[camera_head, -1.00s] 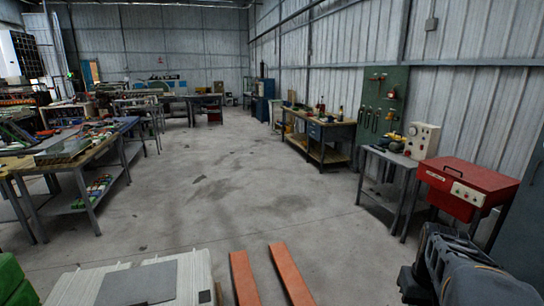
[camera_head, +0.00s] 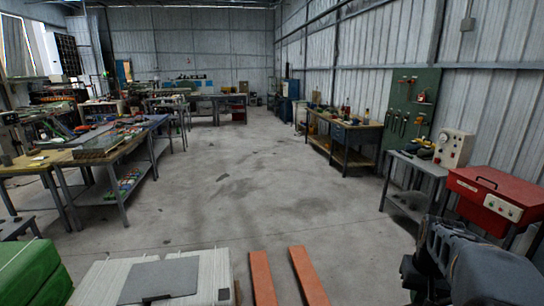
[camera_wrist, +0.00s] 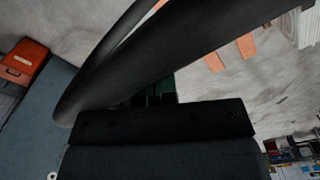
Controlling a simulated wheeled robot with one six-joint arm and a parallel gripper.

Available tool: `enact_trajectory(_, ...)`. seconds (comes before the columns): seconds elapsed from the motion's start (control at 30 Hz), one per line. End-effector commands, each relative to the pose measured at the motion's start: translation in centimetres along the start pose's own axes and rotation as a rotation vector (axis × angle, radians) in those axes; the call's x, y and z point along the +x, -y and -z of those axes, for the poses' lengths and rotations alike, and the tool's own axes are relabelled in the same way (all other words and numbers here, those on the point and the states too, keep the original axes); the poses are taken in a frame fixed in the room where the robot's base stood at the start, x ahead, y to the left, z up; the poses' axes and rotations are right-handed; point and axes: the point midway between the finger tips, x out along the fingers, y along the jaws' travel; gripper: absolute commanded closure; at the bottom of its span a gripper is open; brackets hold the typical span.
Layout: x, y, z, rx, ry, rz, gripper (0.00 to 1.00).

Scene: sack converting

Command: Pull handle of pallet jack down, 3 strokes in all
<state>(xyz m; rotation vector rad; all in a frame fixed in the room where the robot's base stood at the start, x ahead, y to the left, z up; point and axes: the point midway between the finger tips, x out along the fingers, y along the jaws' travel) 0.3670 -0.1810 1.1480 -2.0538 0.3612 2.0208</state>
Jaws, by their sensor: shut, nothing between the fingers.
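Two orange forks, which look like those of the pallet jack (camera_head: 262,277), lie low at the bottom centre of the head view. They also show at the upper right of the wrist view (camera_wrist: 214,62). A dark curved bar (camera_wrist: 180,45) crosses the wrist view close to the camera; it may be the jack's handle, but I cannot tell for sure. My gripper (camera_wrist: 155,118) shows as a dark block at the lower middle of the wrist view, shut and empty. The curved bar is just above it in the picture; contact cannot be told. In the head view the handle is not seen.
A pale case with a grey panel (camera_head: 160,278) and a green object (camera_head: 35,272) are at the bottom left. A red box on a stand (camera_head: 495,198) and a grey table (camera_head: 418,165) are at the right. Workbenches line both sides; the middle floor is clear.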

Motion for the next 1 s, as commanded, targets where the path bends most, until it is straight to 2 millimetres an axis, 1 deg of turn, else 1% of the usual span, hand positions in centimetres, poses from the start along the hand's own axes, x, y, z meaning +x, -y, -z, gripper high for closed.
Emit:
enact_trajectory(0.03, 1.1, 0.4, -0.3, 0.003, 0.027, 0.012, 1.0)
enact_trajectory(0.33, 1.1, 0.5, -0.1, 0.003, 0.026, 0.012, 1.0)
enact_trajectory(0.43, 0.7, 0.5, -0.1, 0.003, 0.025, 0.012, 1.0)
enact_trajectory(1.0, -5.8, 0.2, 0.1, 0.004, 0.016, 0.006, 1.0)
